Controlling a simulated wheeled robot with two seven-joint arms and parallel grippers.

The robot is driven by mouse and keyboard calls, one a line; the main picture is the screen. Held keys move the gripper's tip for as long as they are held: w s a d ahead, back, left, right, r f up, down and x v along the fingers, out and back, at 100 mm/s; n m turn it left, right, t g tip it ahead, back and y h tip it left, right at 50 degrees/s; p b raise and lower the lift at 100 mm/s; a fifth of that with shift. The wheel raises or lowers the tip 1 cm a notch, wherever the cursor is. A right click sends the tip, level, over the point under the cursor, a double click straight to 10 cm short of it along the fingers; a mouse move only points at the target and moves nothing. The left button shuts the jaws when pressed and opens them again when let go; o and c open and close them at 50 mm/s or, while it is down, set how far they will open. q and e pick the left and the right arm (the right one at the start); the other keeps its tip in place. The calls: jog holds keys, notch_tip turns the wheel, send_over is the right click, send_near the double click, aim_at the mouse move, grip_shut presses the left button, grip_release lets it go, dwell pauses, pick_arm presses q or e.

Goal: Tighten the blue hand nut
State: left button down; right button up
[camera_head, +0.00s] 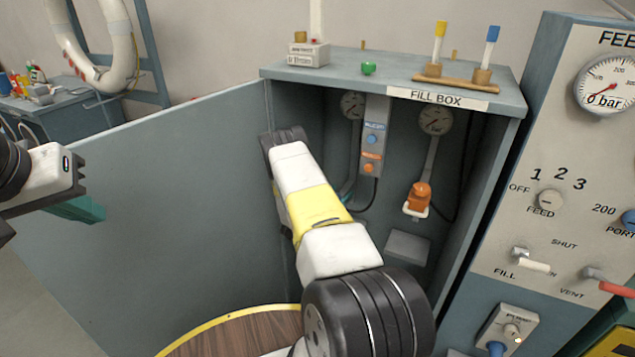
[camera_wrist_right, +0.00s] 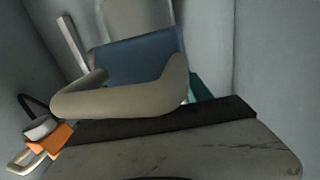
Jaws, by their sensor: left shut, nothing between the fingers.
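In the wrist view, a broad blue part (camera_wrist_right: 140,58) sits behind a curved beige piece (camera_wrist_right: 120,98); I take it for the blue hand nut, but its full shape is hidden. A sliver of teal finger of my right gripper (camera_wrist_right: 200,92) shows beside it. Whether the fingers touch or hold the blue part cannot be told. My left gripper (camera_head: 82,209) is shut and empty, outside the box at the far left.
Inside the box are a switch panel (camera_head: 373,140) and an orange fitting (camera_head: 418,196), also seen in the wrist view (camera_wrist_right: 52,145). The box walls are close around the right gripper. The feed panel (camera_head: 560,150) with its knobs and levers stands at the right.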

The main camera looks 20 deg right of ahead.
jog(key=c, duration=1)
jog(key=shift+n+t+y, duration=0.3)
jog(key=shift+t, duration=0.1)
jog(key=n+t+y, duration=0.1)
jog(key=n+t, duration=0.1)
jog(key=t+y, duration=0.1)
jog(key=shift+w+a+f+n+y, duration=0.1)
jog(key=shift+w+a+n+y, duration=0.2)
jog(key=shift+n, duration=0.1)
jog(key=n+t+y, duration=0.2)
jog(key=y, duration=0.1)
jog(key=n+t+y, duration=0.1)
jog(key=shift+w+a+n+t+y, duration=0.2)
jog(key=shift+a+n+t+y, duration=0.1)
jog(key=shift+y, duration=0.1)
jog(key=n+y, duration=0.1)
jog(key=n+t+y, duration=0.1)
jog(key=y, duration=0.1)
jog(key=n+y, duration=0.1)
jog(key=y, duration=0.1)
jog(key=shift+w+a+n+t, duration=0.15)
jog(key=shift+a+n+t, duration=0.15)
jog(key=shift+a, duration=0.05)
jog(key=shift+a+n+y, duration=0.25)
jog(key=shift+n+y, duration=0.55)
jog(key=shift+y, duration=0.55)
jog(key=shift+a+n+y, duration=0.25)
jog(key=shift+n+y, duration=0.55)
jog(key=shift+y, duration=0.55)
jog(key=shift+w, duration=0.1)
